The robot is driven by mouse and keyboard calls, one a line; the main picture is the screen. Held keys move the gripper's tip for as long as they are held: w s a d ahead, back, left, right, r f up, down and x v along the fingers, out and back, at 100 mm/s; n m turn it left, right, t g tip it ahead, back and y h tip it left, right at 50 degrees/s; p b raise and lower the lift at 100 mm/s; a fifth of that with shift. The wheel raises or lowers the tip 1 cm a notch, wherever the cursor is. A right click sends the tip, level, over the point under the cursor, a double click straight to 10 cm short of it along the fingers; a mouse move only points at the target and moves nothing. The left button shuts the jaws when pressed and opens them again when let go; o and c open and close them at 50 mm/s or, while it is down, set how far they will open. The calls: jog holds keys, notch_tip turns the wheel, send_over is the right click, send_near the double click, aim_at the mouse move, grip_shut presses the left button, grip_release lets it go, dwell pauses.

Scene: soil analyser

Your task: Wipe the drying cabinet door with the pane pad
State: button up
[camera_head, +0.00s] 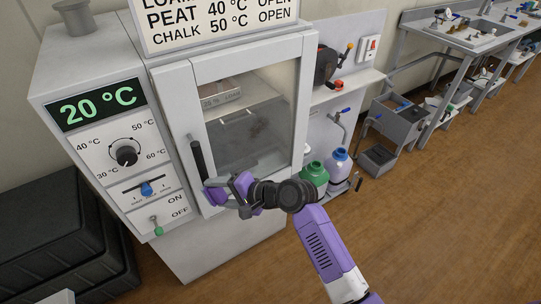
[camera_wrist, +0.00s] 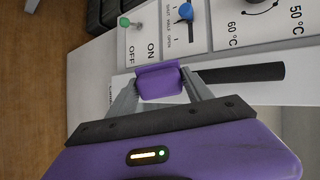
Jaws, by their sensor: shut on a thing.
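The drying cabinet door (camera_head: 240,67) has a pale frame around a glass pane (camera_head: 255,135), with dark smudges showing in the pane area. The door looks closed. Its black bar handle (camera_head: 197,158) runs along the left side and also shows in the wrist view (camera_wrist: 245,73). My gripper (camera_head: 232,192) is at the door's lower left, by the lower end of the handle. Its grey fingers are shut on a purple block, which looks like the pane pad (camera_wrist: 160,83). The pad's far face is hidden, so I cannot tell whether it touches the door.
The control panel left of the door has a 20 °C display (camera_head: 97,104), a black dial (camera_head: 126,155), a blue slider (camera_head: 146,189) and a green-tipped switch (camera_head: 157,229). Green and blue-capped bottles (camera_head: 339,163) stand to the right. Black cases (camera_head: 60,235) are stacked at left. Open floor lies right.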

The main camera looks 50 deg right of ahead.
aim_at(272, 128)
jog(key=s+d+r+m+t+h, duration=0.1)
jog(key=s+d+m+t+h, duration=0.1)
jog(key=d, duration=0.6)
jog(key=s+d+r+m+t+h, duration=0.1)
jog(key=s+d+m+t+h, duration=0.1)
jog(key=d+h, duration=0.4)
jog(key=shift+d+r+m+t+h, duration=0.35)
jog(key=shift+d+m+t, duration=0.25)
jog(key=shift+d+m, duration=0.75)
jog(key=shift+d, duration=0.1)
jog(key=shift+w, duration=0.1)
jog(key=shift+p+x, duration=0.35)
jog(key=shift+x, duration=2.55)
jog(key=shift+x, duration=0.95)
jog(key=shift+d, duration=0.1)
jog(key=shift+s+d+b, duration=0.25)
jog(key=shift+d+b, duration=0.05)
jog(key=shift+d, duration=0.5)
jog(key=shift+s+d+b, duration=0.25)
jog(key=shift+s+d, duration=0.05)
jog(key=shift+d, duration=0.55)
jog(key=shift+s+d+b, duration=0.25)
jog(key=shift+d+b, duration=0.05)
jog(key=shift+d, duration=0.5)
jog(key=shift+s+d+r+b, duration=0.1)
jog(key=shift+s+d+b, duration=0.1)
jog(key=shift+d, duration=0.45)
jog(key=shift+s+d+b, duration=0.1)
jog(key=shift+d+b, duration=0.05)
jog(key=shift+d, duration=0.55)
